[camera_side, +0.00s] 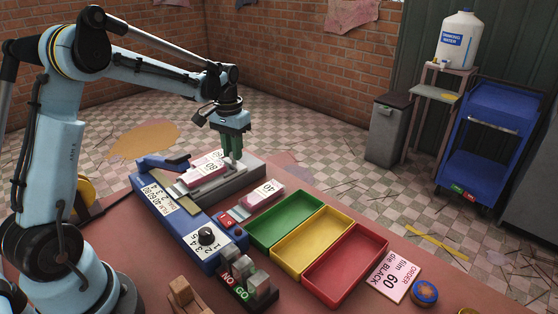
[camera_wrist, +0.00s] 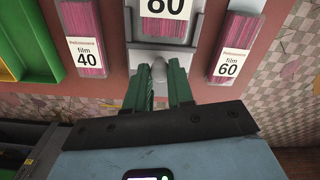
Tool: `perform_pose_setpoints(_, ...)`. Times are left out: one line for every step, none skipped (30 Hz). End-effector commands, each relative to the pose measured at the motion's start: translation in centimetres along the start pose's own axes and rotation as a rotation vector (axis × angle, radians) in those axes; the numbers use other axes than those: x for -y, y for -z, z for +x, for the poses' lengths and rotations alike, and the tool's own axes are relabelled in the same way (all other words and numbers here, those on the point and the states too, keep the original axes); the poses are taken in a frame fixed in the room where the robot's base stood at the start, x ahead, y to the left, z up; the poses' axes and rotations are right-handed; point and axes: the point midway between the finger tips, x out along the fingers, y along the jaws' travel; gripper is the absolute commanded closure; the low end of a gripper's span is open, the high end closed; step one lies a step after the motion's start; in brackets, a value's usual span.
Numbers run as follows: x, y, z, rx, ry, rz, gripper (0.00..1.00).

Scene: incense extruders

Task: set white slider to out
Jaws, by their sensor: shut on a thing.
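The white slider (camera_wrist: 158,70) shows in the wrist view as a pale knob at the near end of a light grey slide. My gripper (camera_wrist: 160,86) has its green fingers shut around this knob, one on each side. In the side view my gripper (camera_side: 232,160) points down at the far end of the grey bed of the blue machine (camera_side: 172,207); the fingers hide the knob there. A pink pack labelled 80 (camera_wrist: 167,12) lies in line with the slider, just beyond the knob. The slider's markings cannot be read.
A film 40 pack (camera_wrist: 85,40) and a film 60 pack (camera_wrist: 230,50) flank the slide. Green (camera_side: 285,220), yellow (camera_side: 313,243) and red (camera_side: 345,266) trays stand to the right. A black dial (camera_side: 206,236) and order card (camera_side: 391,277) are nearer the front.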

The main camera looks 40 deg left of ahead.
Motion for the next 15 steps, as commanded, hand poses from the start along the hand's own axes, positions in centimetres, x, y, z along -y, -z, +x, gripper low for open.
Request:
perform_pose_setpoints(0.0,0.2,0.0,0.0,0.001,0.0,1.0)
perform_pose_setpoints(-0.1,0.5,0.0,0.0,0.001,0.0,1.0)
perform_pose_setpoints(-0.2,0.8,0.0,0.0,0.001,0.0,1.0)
perform_pose_setpoints(-0.3,1.2,0.0,0.0,0.001,0.0,1.0)
perform_pose_setpoints(-0.4,1.6,0.0,0.0,0.001,0.0,1.0)
perform_pose_setpoints(-0.6,2.2,0.0,0.0,0.002,0.001,1.0)
perform_pose_setpoints(-0.7,2.7,0.0,0.0,0.002,0.001,1.0)
perform_pose_setpoints(-0.8,3.1,0.0,0.001,0.002,0.001,1.0)
perform_pose_setpoints(-0.9,3.6,0.0,0.001,0.002,0.001,1.0)
perform_pose_setpoints(-1.0,4.0,0.0,0.001,0.002,0.001,1.0)
perform_pose_setpoints(-1.1,4.3,0.0,0.001,0.002,0.001,1.0)
perform_pose_setpoints(-1.2,4.6,0.0,0.001,0.002,0.0,1.0)
perform_pose_setpoints(-1.2,4.8,0.0,0.001,0.002,0.0,1.0)
perform_pose_setpoints(-1.3,5.0,0.0,0.001,0.002,0.0,1.0)
perform_pose_setpoints(-1.3,5.2,0.0,0.001,0.002,0.0,1.0)
